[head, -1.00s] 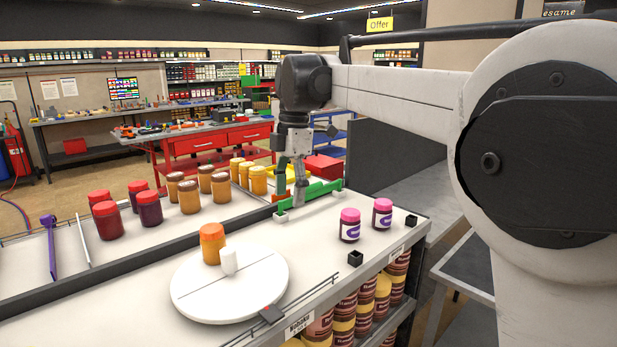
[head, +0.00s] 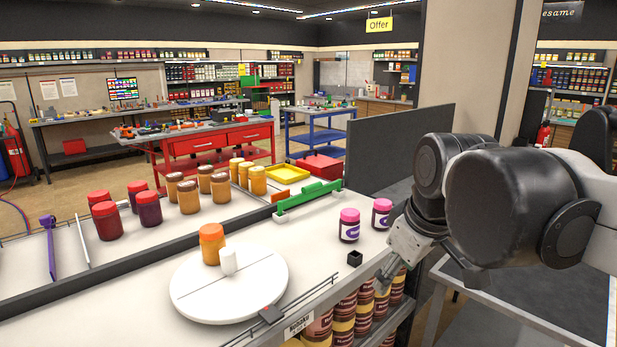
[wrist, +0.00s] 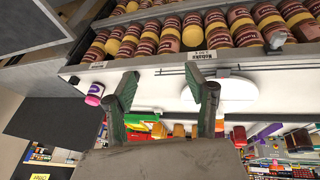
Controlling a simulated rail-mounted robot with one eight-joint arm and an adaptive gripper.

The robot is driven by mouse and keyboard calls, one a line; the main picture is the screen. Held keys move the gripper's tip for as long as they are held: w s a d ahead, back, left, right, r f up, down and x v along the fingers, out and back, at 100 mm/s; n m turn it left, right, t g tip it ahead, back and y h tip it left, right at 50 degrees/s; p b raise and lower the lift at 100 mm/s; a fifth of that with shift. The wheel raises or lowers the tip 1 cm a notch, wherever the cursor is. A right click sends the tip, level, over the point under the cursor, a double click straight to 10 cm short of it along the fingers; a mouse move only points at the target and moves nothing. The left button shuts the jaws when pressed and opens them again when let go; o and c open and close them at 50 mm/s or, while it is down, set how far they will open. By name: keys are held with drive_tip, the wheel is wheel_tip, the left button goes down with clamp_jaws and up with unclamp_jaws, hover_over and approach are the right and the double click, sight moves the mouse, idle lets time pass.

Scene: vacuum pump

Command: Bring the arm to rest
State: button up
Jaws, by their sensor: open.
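My gripper (head: 388,280) hangs at the right front edge of the white counter in the head view, with my arm folded in at the right. In the wrist view my gripper (wrist: 167,85) shows two fingers spread apart with nothing between them. The white counter (head: 150,285) lies to its left. The nearest jars are two dark ones with pink lids, one (head: 349,226) left of the gripper and one (head: 382,213) close by my arm. A pink-lidded jar also shows at the left in the wrist view (wrist: 94,93).
A white turntable (head: 215,300) carries an orange-lidded jar (head: 211,243). A green bar (head: 310,197) stands at the counter's far end. Shelves of jars (head: 345,323) sit below the counter's front edge. A dark upright panel (head: 400,155) stands behind my arm.

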drive_tip(key=s+d+f+m+t, duration=0.2)
drive_tip(key=s+d+f+m, duration=0.3)
drive_tip(key=s+f+m, duration=0.2)
wheel_tip(320, 180, down, 3)
drive_tip(key=s, duration=0.3)
drive_tip(key=shift+r+m+h, duration=0.2)
drive_tip(key=shift+m+h, duration=0.2)
